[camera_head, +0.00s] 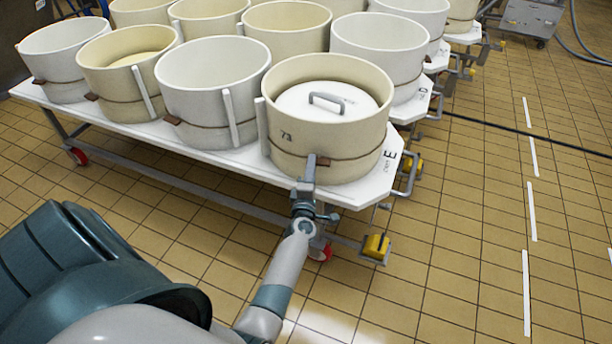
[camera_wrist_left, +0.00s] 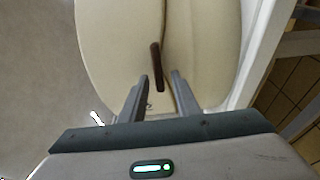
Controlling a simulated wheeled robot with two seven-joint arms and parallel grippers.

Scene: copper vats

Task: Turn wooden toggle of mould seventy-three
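Mould seventy-three (camera_head: 286,172) is a cream tub marked "73" at the near right corner of the white table. A white lid (camera_head: 350,98) with a grey handle sits inside it. A thin brown band runs round its wall. Its dark brown wooden toggle (camera_wrist_left: 155,55) shows in the left wrist view, its near end between my fingertips. In the head view the toggle (camera_head: 324,161) is partly hidden by my gripper. My left gripper (camera_head: 311,160) is open at the tub's front wall. In the wrist view its fingers (camera_wrist_left: 160,82) stand apart on either side of the toggle, with gaps.
Several other cream and white moulds stand close by on the same wheeled table (camera_head: 390,160), such as a white one (camera_head: 200,80) to the left. A yellow pedal (camera_head: 376,247) sticks out low at the table's corner.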

